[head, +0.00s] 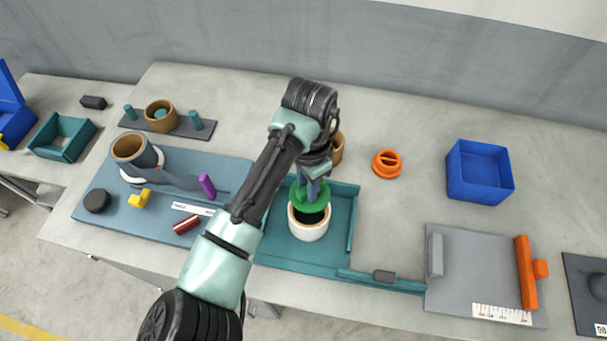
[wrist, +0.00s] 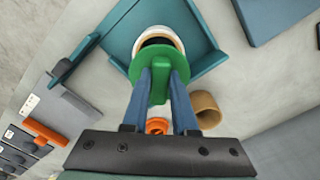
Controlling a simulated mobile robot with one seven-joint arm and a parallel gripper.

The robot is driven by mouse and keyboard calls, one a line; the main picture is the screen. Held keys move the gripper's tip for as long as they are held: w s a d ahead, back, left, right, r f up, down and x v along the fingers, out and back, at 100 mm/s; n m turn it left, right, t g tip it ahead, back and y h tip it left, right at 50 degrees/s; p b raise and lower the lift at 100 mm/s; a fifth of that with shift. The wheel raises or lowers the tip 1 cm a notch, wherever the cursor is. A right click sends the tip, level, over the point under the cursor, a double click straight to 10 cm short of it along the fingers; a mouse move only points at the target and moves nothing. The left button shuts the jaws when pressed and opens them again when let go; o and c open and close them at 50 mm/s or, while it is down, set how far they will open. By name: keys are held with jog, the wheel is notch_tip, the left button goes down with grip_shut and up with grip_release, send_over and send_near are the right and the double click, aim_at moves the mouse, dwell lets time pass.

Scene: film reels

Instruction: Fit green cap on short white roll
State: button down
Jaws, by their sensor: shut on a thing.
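The green cap (head: 312,196) is a disc held between the blue fingers of my gripper (head: 314,183). In the wrist view the cap (wrist: 151,68) sits between both fingertips of my gripper (wrist: 159,85). The short white roll (head: 309,230) stands upright in the teal tray (head: 341,222), with a dark opening at its top. The cap is at the roll's far rim and covers part of the opening. The roll's rim (wrist: 164,33) also shows beyond the cap in the wrist view. I cannot tell whether cap and roll touch.
A brown roll (head: 338,149) stands behind my gripper, partly hidden. An orange cap (head: 387,164) and a blue bin (head: 479,172) are to the right. A blue-grey board (head: 143,217) with a yellow piece and other small parts lies left. A grey plate (head: 468,270) lies at front right.

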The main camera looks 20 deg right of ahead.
aim_at(307, 203)
jog(key=shift+s+f+b, duration=0.15)
jog(key=shift+f+b, duration=0.55)
jog(key=shift+f, duration=0.2)
notch_tip(307, 203, down, 4)
jog(key=b, duration=0.3)
jog(key=shift+r, duration=0.25)
jog(key=shift+p, duration=0.45)
jog(key=shift+f+b, duration=0.4)
jog(key=shift+f, duration=0.2)
dwell(0.5)
jog(key=c, duration=1)
grip_release()
jog(key=shift+a, duration=0.1)
jog(key=shift+r, duration=0.1)
notch_tip(307, 203, up, 11)
jog(key=p, duration=1)
